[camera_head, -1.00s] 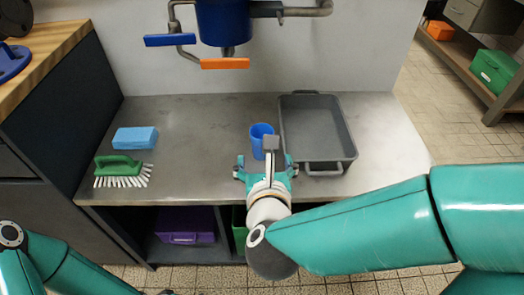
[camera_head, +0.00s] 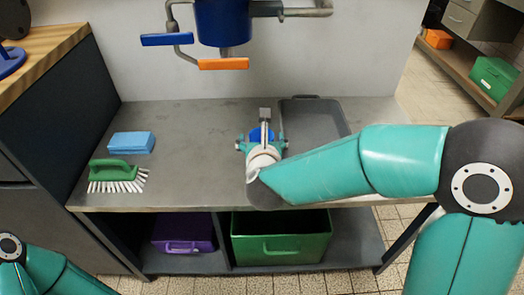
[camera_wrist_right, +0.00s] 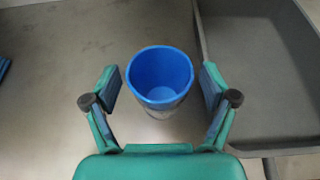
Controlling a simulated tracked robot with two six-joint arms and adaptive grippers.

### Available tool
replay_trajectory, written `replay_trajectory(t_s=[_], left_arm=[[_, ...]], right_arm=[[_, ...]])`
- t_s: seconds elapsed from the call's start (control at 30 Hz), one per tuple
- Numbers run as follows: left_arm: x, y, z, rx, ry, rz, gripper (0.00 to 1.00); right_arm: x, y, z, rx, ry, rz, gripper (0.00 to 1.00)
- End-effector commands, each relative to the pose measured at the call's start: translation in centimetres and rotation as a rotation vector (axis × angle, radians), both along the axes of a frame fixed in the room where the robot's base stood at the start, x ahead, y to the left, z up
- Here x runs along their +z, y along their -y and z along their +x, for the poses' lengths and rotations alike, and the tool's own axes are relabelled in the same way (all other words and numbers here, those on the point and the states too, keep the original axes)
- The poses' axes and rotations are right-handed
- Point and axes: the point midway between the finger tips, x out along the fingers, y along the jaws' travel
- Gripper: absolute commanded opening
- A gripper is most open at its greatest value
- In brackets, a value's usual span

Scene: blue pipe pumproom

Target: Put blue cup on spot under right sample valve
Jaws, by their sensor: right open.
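The blue cup (camera_wrist_right: 160,78) stands upright on the grey counter. In the right wrist view it sits between the fingertips of my right gripper (camera_wrist_right: 158,85), with a gap on both sides. In the head view the cup (camera_head: 262,133) is mostly hidden behind my right gripper (camera_head: 262,143), which is open. The orange-handled valve (camera_head: 223,64) and the blue-handled valve (camera_head: 166,39) hang from pipework above the back of the counter. No marked spot is visible under them. Only part of my left arm shows at the lower left; its gripper is out of view.
A grey tray (camera_head: 318,122) lies just right of the cup, partly hidden by my right arm. A blue sponge (camera_head: 131,142) and a green brush (camera_head: 117,174) lie on the left. The counter (camera_head: 200,150) between them and the cup is clear. Purple and green crates sit below.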

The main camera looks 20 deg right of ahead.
Motion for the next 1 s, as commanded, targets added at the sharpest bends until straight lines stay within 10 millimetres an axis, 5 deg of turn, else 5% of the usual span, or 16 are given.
replay_trajectory(t_s=[0.33, 0.7, 1.0], left_arm=[[-0.14, 0.00, 0.00, 0.000, 0.000, 0.000, 1.00], [-0.14, 0.00, 0.00, 0.000, 0.000, 0.000, 1.00], [0.22, 0.00, 0.00, 0.000, 0.000, 0.000, 1.00]], right_arm=[[-0.32, 0.19, 0.80, 0.002, 0.000, 0.000, 0.83], [-0.29, 0.21, 0.77, 0.001, 0.001, -0.001, 0.23], [0.43, 0.24, 0.77, 0.000, 0.002, 0.000, 0.23]])
